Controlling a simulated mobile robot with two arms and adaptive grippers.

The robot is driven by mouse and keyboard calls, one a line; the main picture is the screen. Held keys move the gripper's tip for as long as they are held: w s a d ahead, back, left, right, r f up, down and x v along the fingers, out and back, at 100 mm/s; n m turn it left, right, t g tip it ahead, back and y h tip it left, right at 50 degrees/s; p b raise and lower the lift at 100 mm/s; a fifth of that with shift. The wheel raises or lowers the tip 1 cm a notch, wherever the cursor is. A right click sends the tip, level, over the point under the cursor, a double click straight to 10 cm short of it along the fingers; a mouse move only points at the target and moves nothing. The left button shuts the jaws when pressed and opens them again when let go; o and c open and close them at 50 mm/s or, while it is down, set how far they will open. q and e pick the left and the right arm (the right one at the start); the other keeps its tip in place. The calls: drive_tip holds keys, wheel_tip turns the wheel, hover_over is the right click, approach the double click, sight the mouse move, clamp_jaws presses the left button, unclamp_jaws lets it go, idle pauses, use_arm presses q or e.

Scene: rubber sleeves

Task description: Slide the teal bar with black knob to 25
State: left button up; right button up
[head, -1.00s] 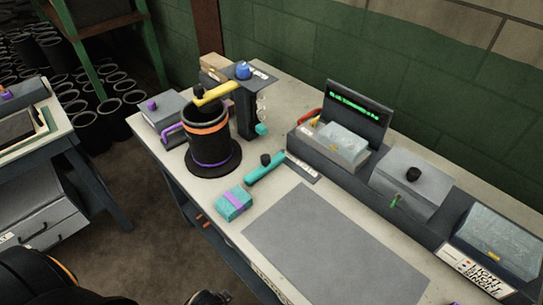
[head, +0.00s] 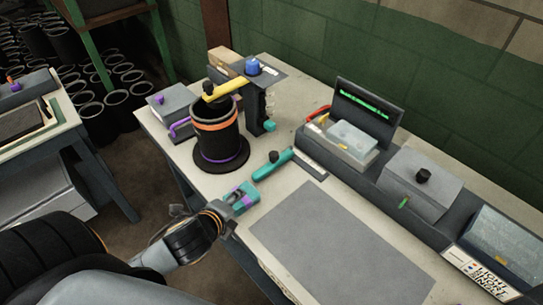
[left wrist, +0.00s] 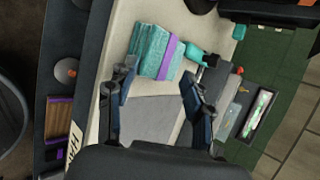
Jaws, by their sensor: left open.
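The teal bar (head: 262,168) with its black knob (head: 273,156) lies on the bench, beside a dark marked strip (head: 312,167). The numbers are too small to read. In the left wrist view the teal bar (left wrist: 203,57) shows beyond the fingers. My left gripper (head: 232,206) is open and empty, at the near end of a teal bundle with a purple band (head: 248,194). In the left wrist view the bundle (left wrist: 150,50) lies ahead of my open fingers (left wrist: 155,88). My right gripper is out of view.
A black cylinder with orange and purple bands (head: 216,128) stands behind the bar, under a yellow arm (head: 226,91). A grey mat (head: 340,250) covers the bench front. Grey boxes (head: 420,182) and a green-lit display (head: 365,108) line the back.

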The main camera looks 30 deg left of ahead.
sight(272, 156)
use_arm(q)
drive_tip(key=w+r+m+t, duration=0.1)
drive_tip(key=m, duration=0.3)
drive_tip(key=w+r+m+t+h, duration=0.1)
drive_tip(key=w+r+m, duration=0.1)
drive_tip(key=m, duration=0.3)
drive_tip(key=w+r+m+t+h, duration=0.1)
drive_tip(key=w+m, duration=0.1)
drive_tip(key=m, duration=0.2)
drive_tip(key=shift+w+a+r+m, duration=0.1)
drive_tip(key=shift+a+r+m, duration=0.1)
drive_tip(key=shift+a+m, duration=0.2)
drive_tip(key=m, duration=0.2)
drive_tip(key=w+r+m+t+h, duration=0.1)
drive_tip(key=shift+d, duration=0.3)
drive_tip(key=p+x, duration=0.1)
drive_tip(key=x, duration=1.2)
drive_tip(key=shift+w+f, duration=0.25)
drive_tip(key=shift+f, duration=0.05)
drive_tip(key=shift+c, duration=0.4)
clamp_jaws()
